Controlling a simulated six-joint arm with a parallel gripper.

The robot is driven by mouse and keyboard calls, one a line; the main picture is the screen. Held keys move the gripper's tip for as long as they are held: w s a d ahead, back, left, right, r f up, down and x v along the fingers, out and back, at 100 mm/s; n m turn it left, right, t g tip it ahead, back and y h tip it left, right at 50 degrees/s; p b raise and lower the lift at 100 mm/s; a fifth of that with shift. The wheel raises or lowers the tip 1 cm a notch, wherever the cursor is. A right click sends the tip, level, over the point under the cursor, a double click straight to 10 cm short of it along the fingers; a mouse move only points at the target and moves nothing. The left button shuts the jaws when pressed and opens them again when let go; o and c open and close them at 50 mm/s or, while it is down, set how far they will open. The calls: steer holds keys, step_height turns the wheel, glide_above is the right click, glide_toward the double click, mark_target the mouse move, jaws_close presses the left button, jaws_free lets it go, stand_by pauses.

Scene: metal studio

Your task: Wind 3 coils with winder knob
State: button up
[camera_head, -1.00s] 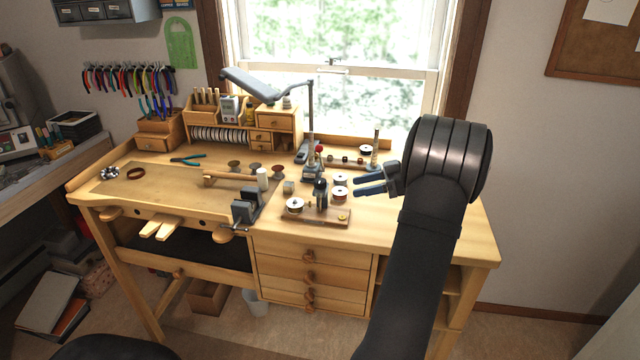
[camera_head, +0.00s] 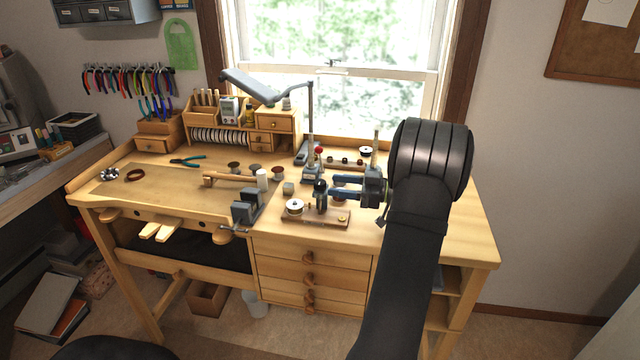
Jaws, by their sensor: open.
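The winder stands near the front of the bench, right of centre, on a wooden base (camera_head: 300,216). A white-topped spool (camera_head: 295,206) sits on the left of the base and a dark upright post (camera_head: 320,194) rises at its middle. A small brass-coloured round part (camera_head: 342,217) is at the base's right end; I cannot tell whether it is the winder knob. My gripper (camera_head: 338,187) is open, its two blue fingers pointing left just right of the dark post. I see nothing between the fingers. The fingers and wrist partly hide spools behind them.
A grey vise (camera_head: 246,207) is fixed at the bench's front edge, left of the winder. A mallet (camera_head: 235,179), small spools and teal pliers (camera_head: 188,161) lie further left. A rack with upright posts (camera_head: 345,161) stands behind my gripper. The bench's right end is clear.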

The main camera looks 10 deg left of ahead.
mark_target(320, 182)
steer(key=a, duration=0.5)
steer(key=shift+a, duration=0.4)
steer(key=c, duration=1)
steer(key=shift+m+t, duration=0.4)
steer(key=shift+t, duration=0.2)
steer(key=m+t+h, duration=0.1)
steer(key=m+t, duration=0.1)
steer(key=t, duration=0.2)
steer(key=m+t+h, duration=0.1)
steer(key=m+t, duration=0.2)
steer(key=t, duration=0.1)
steer(key=shift+s+h, duration=0.1)
steer(key=shift+h, duration=0.2)
steer(key=m+t+h, duration=0.6)
steer(key=shift+f+t+h, duration=0.15)
steer(key=shift+t+h, duration=0.15)
steer(key=shift+m+h, duration=0.3)
steer(key=shift+m, duration=0.1)
steer(key=o, duration=1)
